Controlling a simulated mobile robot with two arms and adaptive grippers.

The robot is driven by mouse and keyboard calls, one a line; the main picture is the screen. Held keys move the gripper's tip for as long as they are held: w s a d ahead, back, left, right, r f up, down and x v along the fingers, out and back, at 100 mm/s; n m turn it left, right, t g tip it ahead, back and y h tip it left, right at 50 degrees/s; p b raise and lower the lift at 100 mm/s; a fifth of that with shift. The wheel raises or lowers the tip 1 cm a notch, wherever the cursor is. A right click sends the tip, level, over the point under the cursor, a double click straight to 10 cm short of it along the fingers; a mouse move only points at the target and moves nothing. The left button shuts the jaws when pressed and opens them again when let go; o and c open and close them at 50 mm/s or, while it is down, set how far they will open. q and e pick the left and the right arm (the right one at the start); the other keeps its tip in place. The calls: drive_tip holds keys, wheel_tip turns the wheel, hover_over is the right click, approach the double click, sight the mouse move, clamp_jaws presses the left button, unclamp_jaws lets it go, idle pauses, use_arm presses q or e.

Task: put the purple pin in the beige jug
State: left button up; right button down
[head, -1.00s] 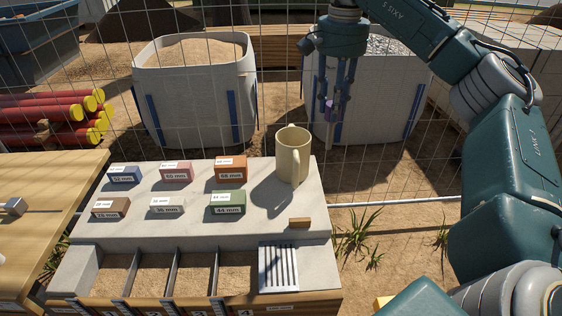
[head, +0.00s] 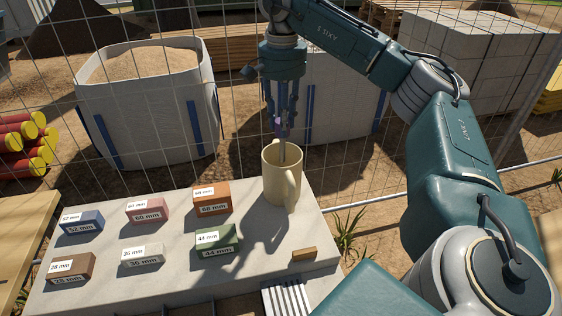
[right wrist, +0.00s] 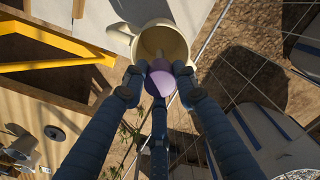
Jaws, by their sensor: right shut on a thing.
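The beige jug (head: 279,185) stands upright at the back right of the pale slab, its handle toward me. My right gripper (head: 281,128) is above the jug's mouth, pointing down and shut on the purple pin (head: 278,120). The pin hangs upright with its grey shank (head: 283,152) lowest. The shank overlaps the jug's opening; I cannot tell how far its tip is below the rim. In the right wrist view the purple pin (right wrist: 161,76) sits between the fingertips, with the jug (right wrist: 165,38) just beyond it. My left gripper is not in view.
Several labelled blocks, such as the green one (head: 216,240) and orange one (head: 211,198), stand on the slab (head: 180,275) left of the jug. A small wooden piece (head: 303,254) lies in front of it. A wire fence (head: 240,130) runs close behind.

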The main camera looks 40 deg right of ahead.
sight(282, 161)
wheel_tip(282, 161, down, 7)
drive_tip(key=shift+f, duration=0.2)
wheel_tip(282, 161, down, 3)
drive_tip(key=shift+f+p, duration=0.2)
drive_tip(key=shift+p, duration=0.2)
drive_tip(key=shift+f, duration=0.4)
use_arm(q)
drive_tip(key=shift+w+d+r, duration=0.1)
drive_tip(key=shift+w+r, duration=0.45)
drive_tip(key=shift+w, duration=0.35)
use_arm(e)
drive_tip(key=shift+f, duration=0.15)
drive_tip(key=c, duration=1.6)
unclamp_jaws()
drive_tip(key=shift+c, duration=0.2)
use_arm(q)
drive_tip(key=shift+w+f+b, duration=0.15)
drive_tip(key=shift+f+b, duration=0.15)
drive_tip(key=shift+b, duration=0.05)
use_arm(e)
wheel_tip(282, 161, up, 12)
drive_tip(key=shift+r, duration=0.1)
